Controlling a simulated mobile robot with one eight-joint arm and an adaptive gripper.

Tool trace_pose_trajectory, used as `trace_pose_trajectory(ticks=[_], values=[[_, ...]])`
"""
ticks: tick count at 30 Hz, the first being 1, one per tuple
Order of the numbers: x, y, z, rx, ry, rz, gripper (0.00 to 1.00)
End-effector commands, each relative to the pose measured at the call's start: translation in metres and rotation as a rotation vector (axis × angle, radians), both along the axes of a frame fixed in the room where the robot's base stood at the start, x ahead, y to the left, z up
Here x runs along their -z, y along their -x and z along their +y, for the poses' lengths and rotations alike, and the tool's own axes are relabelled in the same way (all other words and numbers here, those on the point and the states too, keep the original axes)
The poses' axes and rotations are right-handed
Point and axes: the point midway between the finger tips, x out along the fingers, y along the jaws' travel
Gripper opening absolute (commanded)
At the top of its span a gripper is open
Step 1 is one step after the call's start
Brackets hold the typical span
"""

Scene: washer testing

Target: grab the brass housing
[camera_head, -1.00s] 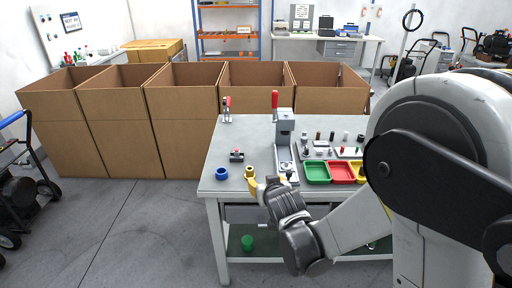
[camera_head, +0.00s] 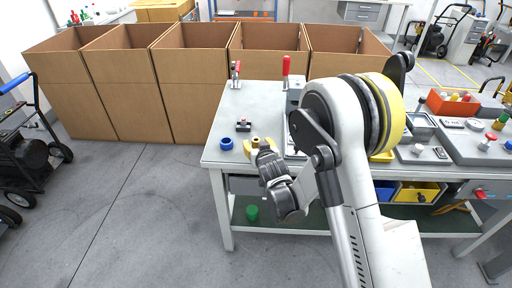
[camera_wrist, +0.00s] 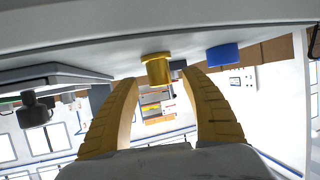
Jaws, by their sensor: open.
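The brass housing (camera_wrist: 157,69) is a short gold cylinder with a wider rim. It stands on the workbench, which appears upside down in the wrist view. In the head view the housing (camera_head: 255,141) is small and partly hidden by my yellow fingers. My gripper (camera_wrist: 160,76) is open, with one curved finger on each side of the housing as seen in the wrist view. The housing shows between the fingertips; I cannot tell whether it is between them or slightly beyond. In the head view my gripper (camera_head: 262,148) is low at the bench's front left.
A blue ring (camera_head: 226,143) lies left of the housing on the workbench (camera_head: 222,158). A small dark block with a red top (camera_head: 243,124) and red-handled clamps (camera_head: 286,70) stand behind. Large cardboard boxes (camera_head: 190,95) line the back.

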Motion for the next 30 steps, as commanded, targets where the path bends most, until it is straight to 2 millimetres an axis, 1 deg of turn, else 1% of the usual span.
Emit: trace_pose_trajectory(ticks=[1, 3, 6, 13, 14, 15, 17, 18, 19, 27, 30], values=[[0.01, -0.007, 0.001, 0.001, 0.0, 0.0, 0.55], [0.012, -0.016, 0.003, 0.001, 0.0, 0.0, 0.55], [0.014, -0.023, 0.005, 0.0, -0.001, 0.0, 0.55], [0.012, -0.025, 0.005, 0.0, -0.001, 0.0, 0.55], [0.012, -0.025, 0.005, 0.0, -0.001, 0.0, 0.5], [0.012, -0.025, 0.005, 0.0, -0.001, 0.0, 0.38], [0.012, -0.025, 0.005, 0.0, -0.001, 0.0, 0.2], [0.012, -0.025, 0.005, 0.0, -0.001, 0.0, 0.07], [0.012, -0.025, 0.005, 0.0, -0.001, 0.0, 0.0], [0.012, -0.025, 0.005, 0.0, -0.001, 0.0, 0.0], [0.008, -0.025, 0.005, 0.0, -0.001, 0.0, 0.0]])
